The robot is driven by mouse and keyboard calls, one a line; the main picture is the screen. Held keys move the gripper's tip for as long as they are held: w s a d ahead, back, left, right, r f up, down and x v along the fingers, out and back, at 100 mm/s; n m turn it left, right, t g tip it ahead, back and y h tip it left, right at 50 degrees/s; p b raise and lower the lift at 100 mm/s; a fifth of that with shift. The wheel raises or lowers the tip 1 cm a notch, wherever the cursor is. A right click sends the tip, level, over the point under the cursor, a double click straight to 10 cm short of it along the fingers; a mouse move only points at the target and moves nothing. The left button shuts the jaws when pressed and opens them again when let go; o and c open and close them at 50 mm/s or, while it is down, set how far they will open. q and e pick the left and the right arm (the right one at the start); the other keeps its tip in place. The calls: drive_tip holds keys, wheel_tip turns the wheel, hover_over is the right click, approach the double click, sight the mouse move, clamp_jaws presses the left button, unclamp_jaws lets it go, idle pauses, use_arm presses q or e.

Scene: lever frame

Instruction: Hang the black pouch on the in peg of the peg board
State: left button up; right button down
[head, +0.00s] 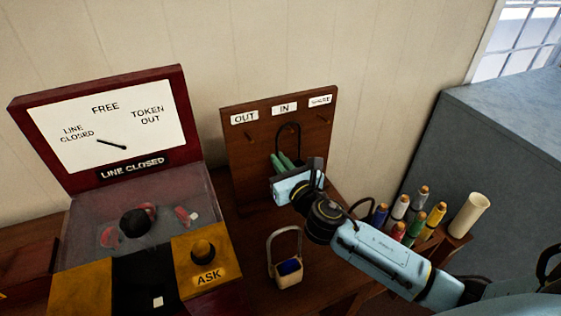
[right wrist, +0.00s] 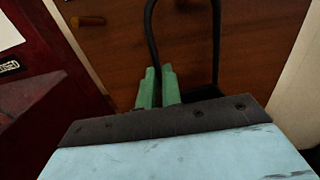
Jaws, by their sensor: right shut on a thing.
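The wooden peg board (head: 247,172) stands behind the desk with labels OUT, IN and a third I cannot read clearly. The black pouch shows only as its black loop handle (head: 299,135), upright in front of the board below the IN label (head: 284,107). My right gripper (head: 283,160) is shut on the loop's left side, its green fingers (right wrist: 157,88) pointing at the board. My left gripper is out of view.
A pale pouch (head: 288,275) with a blue inside and an upright handle stands on the desk below my right arm. A red-framed instrument (head: 185,125) stands left. Several coloured tubes (head: 398,210) and a cream cylinder (head: 469,214) stand right. The out peg (head: 251,135) is bare.

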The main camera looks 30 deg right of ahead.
drive_tip(key=c, duration=1.5)
unclamp_jaws()
